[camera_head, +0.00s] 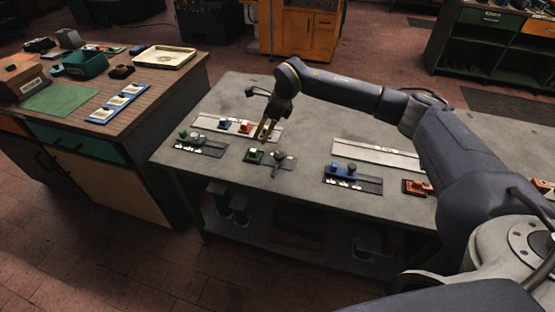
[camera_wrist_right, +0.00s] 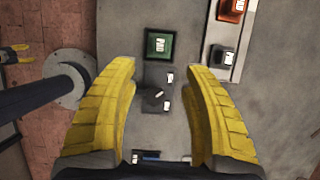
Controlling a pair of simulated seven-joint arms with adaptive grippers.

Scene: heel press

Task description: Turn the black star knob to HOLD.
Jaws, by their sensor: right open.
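The black star knob (camera_head: 277,158) is a small dark piece on a dark plate with white labels on the grey bench. In the right wrist view the knob (camera_wrist_right: 157,92) shows dark on dark between my fingers. Its lobes and the label wording are too small to read, so I cannot tell its setting. My right gripper (camera_head: 265,130) points down, just beyond the knob and slightly to its left. My left gripper (camera_wrist_right: 15,53) appears only as small yellow tips at the wrist view's left edge.
A green square piece (camera_wrist_right: 160,46) sits beside the knob plate. A strip with blue and red blocks (camera_head: 245,128) lies behind; a green-handled fixture (camera_head: 200,144) is at left, a blue fixture (camera_head: 345,174) at right. A pale rail (camera_head: 375,155) lies at the back right.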

